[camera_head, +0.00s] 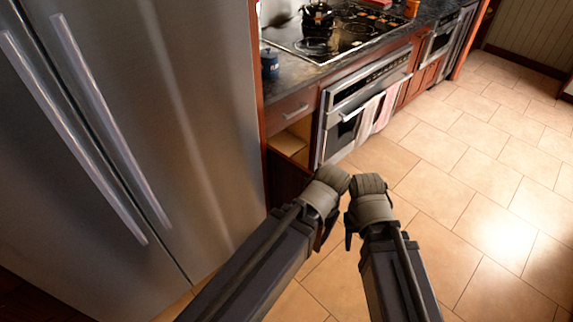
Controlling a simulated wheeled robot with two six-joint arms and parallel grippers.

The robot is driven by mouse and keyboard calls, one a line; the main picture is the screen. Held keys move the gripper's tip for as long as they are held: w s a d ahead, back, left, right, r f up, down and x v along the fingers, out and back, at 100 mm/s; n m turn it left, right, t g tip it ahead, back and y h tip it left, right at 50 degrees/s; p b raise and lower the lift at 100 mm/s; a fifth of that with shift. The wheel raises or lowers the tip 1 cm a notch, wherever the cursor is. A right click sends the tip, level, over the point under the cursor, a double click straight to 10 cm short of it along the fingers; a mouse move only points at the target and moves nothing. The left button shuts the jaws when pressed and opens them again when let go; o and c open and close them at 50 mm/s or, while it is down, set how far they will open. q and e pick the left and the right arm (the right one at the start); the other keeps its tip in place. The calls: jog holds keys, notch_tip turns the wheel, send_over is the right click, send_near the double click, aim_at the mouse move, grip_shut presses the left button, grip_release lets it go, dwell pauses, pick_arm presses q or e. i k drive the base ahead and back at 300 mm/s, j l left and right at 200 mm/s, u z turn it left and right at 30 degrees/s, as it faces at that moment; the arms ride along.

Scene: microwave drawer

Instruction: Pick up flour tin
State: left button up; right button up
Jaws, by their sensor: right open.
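A small dark blue tin (270,64) stands upright on the dark counter, close to the fridge side. It looks like a lidded canister; I cannot read a label on it. My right gripper (349,232) is open and empty, low in front of the oven and well short of the tin. My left gripper (323,236) is beside it, mostly hidden behind its own wrist, so its jaws cannot be judged. Neither gripper touches the tin.
A steel fridge (190,120) fills the left. The counter (296,73) holds a stove top (345,38) with a black kettle (317,14). Below are an open drawer space (288,143) and an oven (345,115) with hanging towels (367,119). The tiled floor (480,170) at right is clear.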

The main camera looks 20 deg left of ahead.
aim_at(270, 68)
jog(key=i+l+u, duration=0.4)
jog(key=i+l, duration=0.65)
jog(key=l, duration=0.15)
